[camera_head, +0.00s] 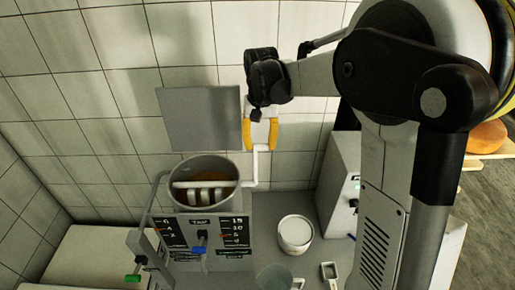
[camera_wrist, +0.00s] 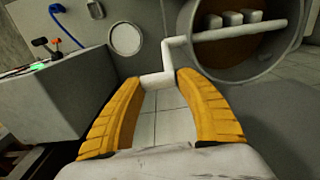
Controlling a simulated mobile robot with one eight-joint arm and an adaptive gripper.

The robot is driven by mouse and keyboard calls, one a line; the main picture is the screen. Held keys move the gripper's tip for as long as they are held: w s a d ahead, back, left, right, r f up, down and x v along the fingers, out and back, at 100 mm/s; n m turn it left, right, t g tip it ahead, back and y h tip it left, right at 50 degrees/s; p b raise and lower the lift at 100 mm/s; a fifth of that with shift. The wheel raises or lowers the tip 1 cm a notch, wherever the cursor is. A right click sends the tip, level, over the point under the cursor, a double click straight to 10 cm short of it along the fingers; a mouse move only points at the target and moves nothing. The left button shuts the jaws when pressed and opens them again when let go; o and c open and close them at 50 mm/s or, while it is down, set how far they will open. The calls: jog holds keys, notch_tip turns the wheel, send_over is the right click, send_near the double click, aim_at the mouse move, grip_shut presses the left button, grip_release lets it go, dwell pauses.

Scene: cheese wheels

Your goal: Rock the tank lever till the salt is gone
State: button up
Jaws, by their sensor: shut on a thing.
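The grey round tank (camera_head: 177,170) stands below the wall, with brown-orange liquid and a pale paddle bar with blocks inside. It also shows at the upper right of the wrist view (camera_wrist: 228,76). The white cranked lever (camera_head: 254,168) leaves the tank's right side and bends up to my gripper (camera_head: 261,146). In the wrist view the lever's end (camera_wrist: 169,58) reaches between the yellow fingertips of my gripper (camera_wrist: 166,82), which is shut on it. The exact contact is partly hidden. I cannot make out any salt grains in the liquid.
A dark marked panel (camera_head: 230,232) is on the tank's front. A grey plate (camera_head: 198,118) is on the wall behind. A white box (camera_head: 340,180) stands further right.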

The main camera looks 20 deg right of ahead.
jog(key=shift+w+d+f+b, duration=0.1)
jog(key=shift+w+d+f, duration=0.1)
jog(key=shift+w, duration=0.35)
jog(key=shift+w+d+f+b, duration=0.15)
jog(key=shift+w+d, duration=0.1)
jog(key=shift+w, duration=0.3)
jog(key=shift+w+d+f+b, duration=0.1)
jog(key=shift+w+d+f, duration=0.1)
jog(key=shift+w, duration=0.35)
grip_shut()
jog(key=o, duration=1.3)
grip_release()
jog(key=shift+w+d, duration=0.1)
jog(key=shift+o, duration=0.2)
notch_tip(320, 180, up, 12)
jog(key=shift+f, duration=0.1)
